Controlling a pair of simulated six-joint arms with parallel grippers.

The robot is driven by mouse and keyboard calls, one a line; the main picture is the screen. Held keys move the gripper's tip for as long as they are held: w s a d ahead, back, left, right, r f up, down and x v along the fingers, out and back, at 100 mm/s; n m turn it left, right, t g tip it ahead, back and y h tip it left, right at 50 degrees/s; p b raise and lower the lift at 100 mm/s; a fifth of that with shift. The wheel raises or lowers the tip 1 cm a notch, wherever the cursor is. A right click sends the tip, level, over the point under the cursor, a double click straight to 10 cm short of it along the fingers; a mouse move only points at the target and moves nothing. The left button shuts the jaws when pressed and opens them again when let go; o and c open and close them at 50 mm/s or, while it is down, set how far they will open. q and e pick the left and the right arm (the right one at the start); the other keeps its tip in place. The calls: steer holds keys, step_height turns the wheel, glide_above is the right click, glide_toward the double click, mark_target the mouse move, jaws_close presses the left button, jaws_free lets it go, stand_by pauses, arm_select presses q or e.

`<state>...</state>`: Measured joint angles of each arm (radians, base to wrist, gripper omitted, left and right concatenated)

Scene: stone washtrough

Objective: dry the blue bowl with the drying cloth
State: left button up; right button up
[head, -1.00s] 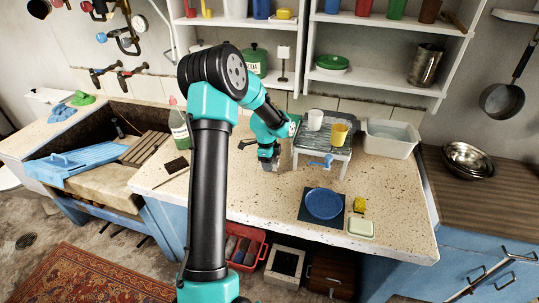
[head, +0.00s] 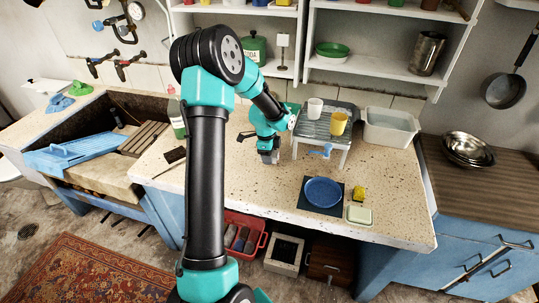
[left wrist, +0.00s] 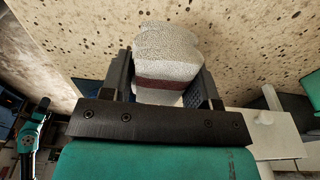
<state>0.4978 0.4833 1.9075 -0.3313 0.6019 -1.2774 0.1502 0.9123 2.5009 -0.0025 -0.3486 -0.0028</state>
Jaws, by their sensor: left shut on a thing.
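The blue bowl (head: 322,191) sits on a dark square mat (head: 305,205) near the counter's front edge. My left gripper (head: 268,158) is over the counter, behind and left of the bowl and apart from it. In the left wrist view it is shut on the drying cloth (left wrist: 166,60), a folded pale grey cloth with a dark red-brown stripe, held between the two fingers. In the head view the cloth is too small to make out clearly. My right gripper does not show.
A rack (head: 318,128) with a white cup (head: 315,107) and a yellow cup (head: 339,123) stands right of my left gripper. A yellow sponge (head: 359,193) and a pale dish (head: 359,215) lie right of the bowl. The counter left of the bowl is clear.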

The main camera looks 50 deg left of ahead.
arm_select(q)
steer(key=w+d+m, duration=0.1)
steer(key=d, duration=0.3)
steer(key=w+d+r+m, duration=0.1)
steer(key=d+m, duration=0.1)
steer(key=d, duration=0.2)
steer(key=w+d+r+m, duration=0.1)
steer(key=w+d, duration=0.1)
steer(key=d, duration=0.1)
steer(key=shift+d+m+g, duration=0.3)
steer(key=shift+d, duration=0.1)
steer(key=w+d+r+m, duration=0.1)
steer(key=d+m, duration=0.3)
steer(key=d, duration=0.7)
steer(key=shift+w+r+g, duration=0.15)
steer(key=shift+r+g, duration=0.15)
steer(key=shift+r, duration=0.2)
